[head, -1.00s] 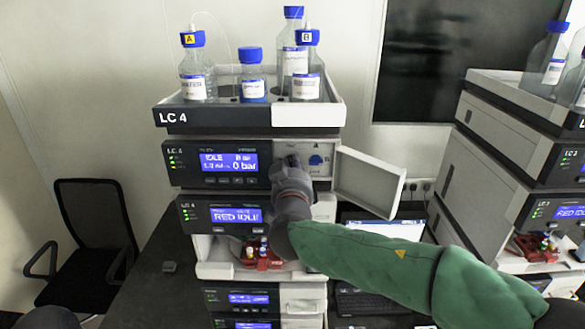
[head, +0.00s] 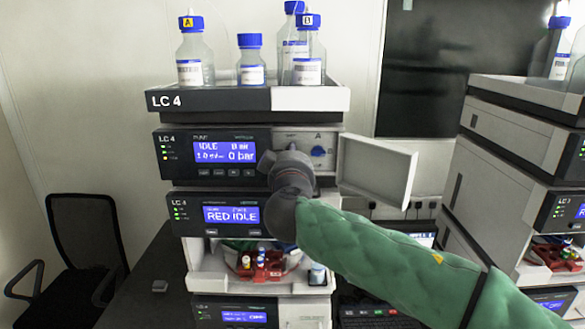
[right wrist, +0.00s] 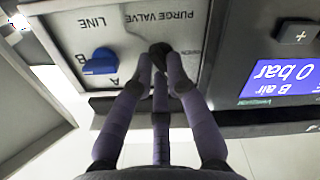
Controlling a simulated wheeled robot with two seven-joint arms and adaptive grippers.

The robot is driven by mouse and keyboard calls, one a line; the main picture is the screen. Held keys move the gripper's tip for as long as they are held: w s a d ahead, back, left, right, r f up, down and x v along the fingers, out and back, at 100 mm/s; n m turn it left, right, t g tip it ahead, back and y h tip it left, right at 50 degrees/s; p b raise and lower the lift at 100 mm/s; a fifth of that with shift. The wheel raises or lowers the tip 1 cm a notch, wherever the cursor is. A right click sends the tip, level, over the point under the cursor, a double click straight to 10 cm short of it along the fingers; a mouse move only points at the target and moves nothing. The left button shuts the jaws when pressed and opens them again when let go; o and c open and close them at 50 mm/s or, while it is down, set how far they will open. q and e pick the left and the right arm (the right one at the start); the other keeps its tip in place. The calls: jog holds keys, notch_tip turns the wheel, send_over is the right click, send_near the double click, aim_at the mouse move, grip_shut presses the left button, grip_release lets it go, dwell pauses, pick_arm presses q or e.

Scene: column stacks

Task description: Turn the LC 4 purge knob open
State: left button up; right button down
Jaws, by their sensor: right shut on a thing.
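The LC 4 stack has a pump module (head: 180,158) whose display reads IDLE and 0 bar. Its small front door (head: 376,170) stands open to the right. In the right wrist view the panel, labelled PURGE VALVE, carries a dark purge knob (right wrist: 158,49) and a blue A/B line knob (right wrist: 100,62). The blue knob also shows in the head view (head: 318,152). My right gripper (right wrist: 162,64) has its fingers shut on the dark knob, partly covering it. In the head view my wrist hides the purge knob. My left gripper is not in view.
Capped bottles stand in the tray (head: 310,98) on top of the stack. Another stack (head: 500,150) stands at the right.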

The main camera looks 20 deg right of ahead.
jog(key=shift+a+f+n+b, duration=0.1)
jog(key=shift+f+n+b, duration=0.15)
jog(key=shift+n+b, duration=0.6)
jog(key=n+b, duration=0.1)
jog(key=n, duration=0.2)
jog(key=shift+r, duration=0.1)
jog(key=shift+a+n+b, duration=0.2)
jog(key=shift+n+b, duration=0.4)
jog(key=shift+n, duration=2.35)
jog(key=c, duration=1.2)
grip_release()
jog(key=shift+r, duration=0.1)
